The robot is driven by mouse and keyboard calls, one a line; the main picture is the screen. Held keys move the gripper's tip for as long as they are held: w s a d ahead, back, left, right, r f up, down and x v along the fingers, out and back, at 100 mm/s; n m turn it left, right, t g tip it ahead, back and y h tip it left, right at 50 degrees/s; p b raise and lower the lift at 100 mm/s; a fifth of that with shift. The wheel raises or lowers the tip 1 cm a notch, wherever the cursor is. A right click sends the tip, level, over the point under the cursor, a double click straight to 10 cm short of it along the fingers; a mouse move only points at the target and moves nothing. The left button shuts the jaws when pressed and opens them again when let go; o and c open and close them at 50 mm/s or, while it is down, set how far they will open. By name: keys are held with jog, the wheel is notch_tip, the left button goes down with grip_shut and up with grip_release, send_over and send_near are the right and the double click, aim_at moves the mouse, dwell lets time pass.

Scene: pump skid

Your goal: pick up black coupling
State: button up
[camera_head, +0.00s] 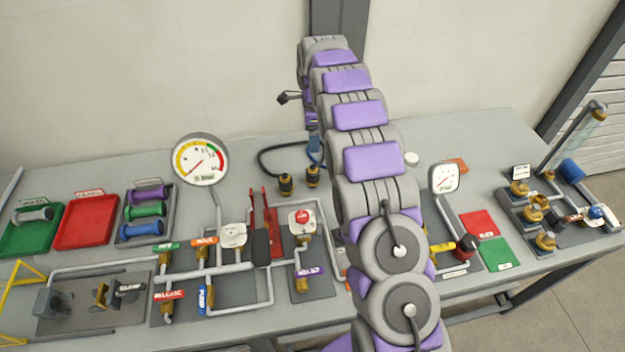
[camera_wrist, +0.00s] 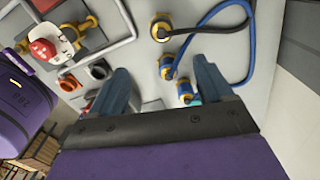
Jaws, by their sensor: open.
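The black coupling (camera_head: 285,184) looks to be the dark fitting with a brass band on the end of a black hose, standing on the bench in the head view. In the wrist view the black hose's brass-ringed fitting (camera_wrist: 162,28) lies beyond my fingertips, apart from them. My gripper (camera_wrist: 162,76) is open, its two blue-grey fingers spread, with nothing visibly held between them. In the head view my arm hides most of the gripper (camera_head: 314,142), which hangs near the hoses.
A second fitting (camera_head: 313,175) stands close beside the first. Blue-banded fittings (camera_wrist: 185,90) and a blue hose (camera_wrist: 243,45) lie near my right finger. A red bracket (camera_head: 266,218) and pipework stand in front.

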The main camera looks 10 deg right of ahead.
aim_at(313, 171)
notch_tip(313, 171, down, 11)
jog(key=shift+f+b, duration=0.2)
jog(key=shift+b, duration=0.7)
jog(key=shift+w+a+f+b, duration=0.15)
jog(key=shift+f+b, duration=0.2)
jog(key=shift+f, duration=1.05)
jog(key=shift+w+a+f+b, duration=0.15)
jog(key=shift+f+b, duration=0.15)
jog(key=shift+f, duration=1.05)
jog(key=shift+d, duration=0.1)
jog(key=c, duration=1.3)
jog(key=shift+o, duration=0.2)
jog(key=shift+r, duration=0.1)
notch_tip(313, 171, up, 10)
jog(key=shift+r+p, duration=0.1)
jog(key=shift+p, duration=0.8)
